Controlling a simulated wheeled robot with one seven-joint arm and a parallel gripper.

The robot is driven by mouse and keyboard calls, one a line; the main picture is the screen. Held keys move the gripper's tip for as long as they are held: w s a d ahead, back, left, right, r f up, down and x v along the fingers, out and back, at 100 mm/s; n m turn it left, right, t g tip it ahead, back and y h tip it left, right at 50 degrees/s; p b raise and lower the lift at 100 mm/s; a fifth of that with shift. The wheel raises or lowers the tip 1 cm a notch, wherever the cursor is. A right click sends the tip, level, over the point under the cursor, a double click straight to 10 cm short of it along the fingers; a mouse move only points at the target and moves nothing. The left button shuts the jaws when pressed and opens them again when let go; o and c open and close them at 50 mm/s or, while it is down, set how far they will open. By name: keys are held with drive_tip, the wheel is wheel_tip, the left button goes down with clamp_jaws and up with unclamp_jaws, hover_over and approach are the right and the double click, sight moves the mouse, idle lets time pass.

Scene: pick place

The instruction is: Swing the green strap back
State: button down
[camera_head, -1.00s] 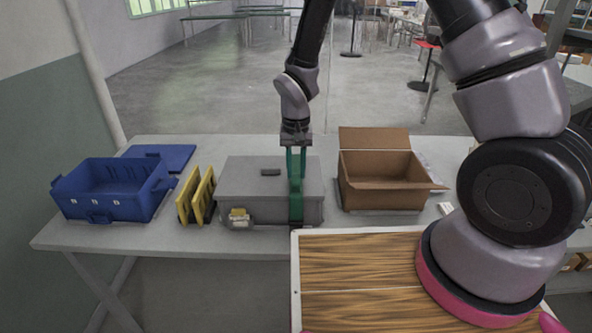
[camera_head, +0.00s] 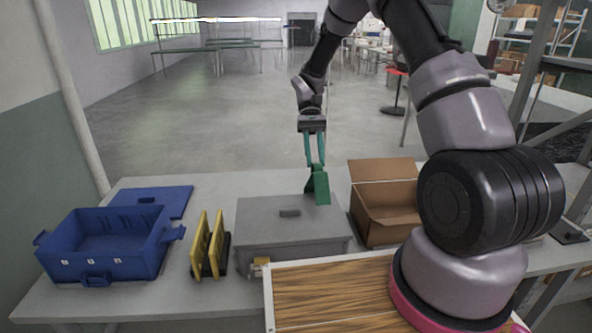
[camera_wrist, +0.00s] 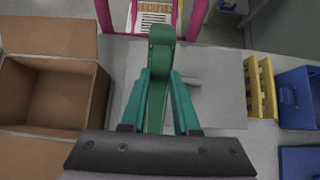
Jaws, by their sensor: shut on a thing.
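The green strap (camera_head: 318,190) shows above the back part of the grey case (camera_head: 292,240). My gripper (camera_head: 316,163) is shut on the strap, which hangs down from between its teal fingers. In the wrist view the strap (camera_wrist: 159,75) stands between the two fingers, with the grey case (camera_wrist: 220,90) beneath and behind it. The case's lid looks shut, with a small handle on top. Whether the strap touches the lid or is joined to the case cannot be told.
Left of the case stand yellow panels (camera_head: 208,245) in a dark holder and a blue crate (camera_head: 100,257). A blue lid (camera_head: 148,200) lies behind them. An open cardboard box (camera_head: 385,215) stands close at the right. A wood-topped board (camera_head: 330,290) is in front.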

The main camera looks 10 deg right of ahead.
drive_tip(key=w+g, duration=0.4)
drive_tip(key=w, duration=0.4)
drive_tip(key=shift+w+r+g, duration=0.2)
drive_tip(key=shift+r+g, duration=0.05)
drive_tip(key=shift+g, duration=0.15)
drive_tip(key=shift+d, duration=0.1)
idle(0.4)
drive_tip(key=c, duration=0.6)
unclamp_jaws()
drive_tip(key=shift+c, duration=0.2)
drive_tip(key=shift+r, duration=0.1)
